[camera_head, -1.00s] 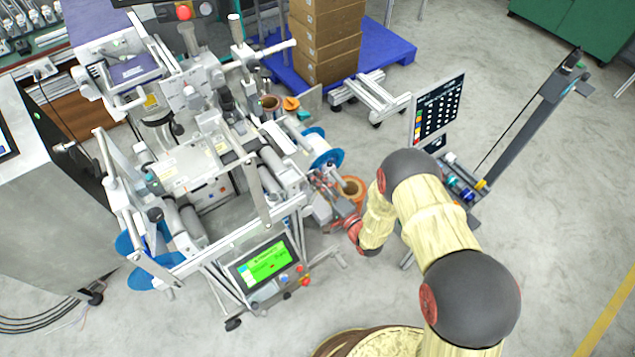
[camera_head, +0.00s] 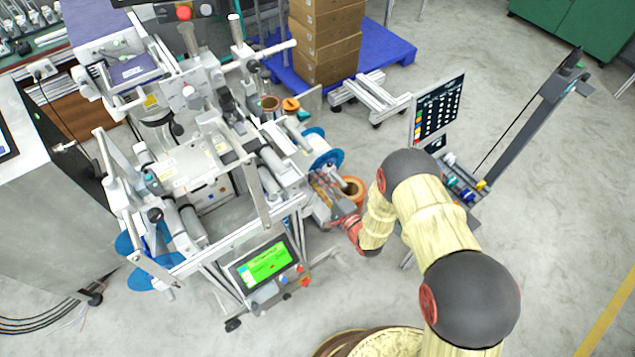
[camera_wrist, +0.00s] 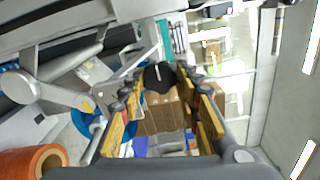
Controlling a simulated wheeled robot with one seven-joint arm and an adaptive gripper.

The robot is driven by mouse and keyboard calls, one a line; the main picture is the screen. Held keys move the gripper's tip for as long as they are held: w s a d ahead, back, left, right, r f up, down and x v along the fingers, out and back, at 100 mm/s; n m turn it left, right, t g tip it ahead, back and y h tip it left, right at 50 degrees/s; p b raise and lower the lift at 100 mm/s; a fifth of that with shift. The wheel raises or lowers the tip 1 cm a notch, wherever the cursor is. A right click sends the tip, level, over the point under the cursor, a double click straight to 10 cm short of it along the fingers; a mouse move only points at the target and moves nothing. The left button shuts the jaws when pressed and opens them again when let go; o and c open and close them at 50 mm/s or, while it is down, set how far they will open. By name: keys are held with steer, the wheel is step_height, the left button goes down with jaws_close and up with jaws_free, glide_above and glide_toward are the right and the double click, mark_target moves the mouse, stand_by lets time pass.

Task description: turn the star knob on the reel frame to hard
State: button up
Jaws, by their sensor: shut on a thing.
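The star knob (camera_wrist: 160,75) is dark, with a pale mark on its face, and sits between my fingertips in the wrist view. My gripper (camera_wrist: 161,88) is shut on it, with one yellow-padded finger on each side. In the head view my gripper (camera_head: 322,183) reaches the right side of the reel frame (camera_head: 292,184), below a blue reel (camera_head: 325,150). The knob cannot be made out there. The knob's scale or labels are not readable in either view.
A copper-coloured roll (camera_head: 353,188) is close beside my gripper; an orange roll (camera_wrist: 30,160) shows at the wrist view's lower left. A panel with a green screen (camera_head: 266,262) stands in front. A display board (camera_head: 437,110) stands to the right.

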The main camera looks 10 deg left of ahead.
steer(key=o, duration=1.2)
steer(key=shift+c, duration=0.2)
steer(key=v, duration=1.2)
